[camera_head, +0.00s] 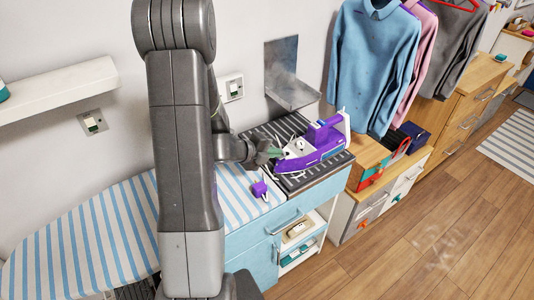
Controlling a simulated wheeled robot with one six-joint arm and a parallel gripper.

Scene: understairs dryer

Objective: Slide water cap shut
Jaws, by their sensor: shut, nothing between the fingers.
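A purple and white iron (326,140) rests on the dark ribbed rest (335,165) at the end of the ironing board, its nose toward the left. The water cap is too small to make out, and part of the iron's nose end is close to my gripper. My gripper (275,153) is shut and empty, beside the iron's left end. I cannot tell whether it touches the iron.
The striped ironing board (95,240) spans the lower left. A small purple block (259,188) lies on it near the rest. A metal bracket (292,93) is on the wall behind.

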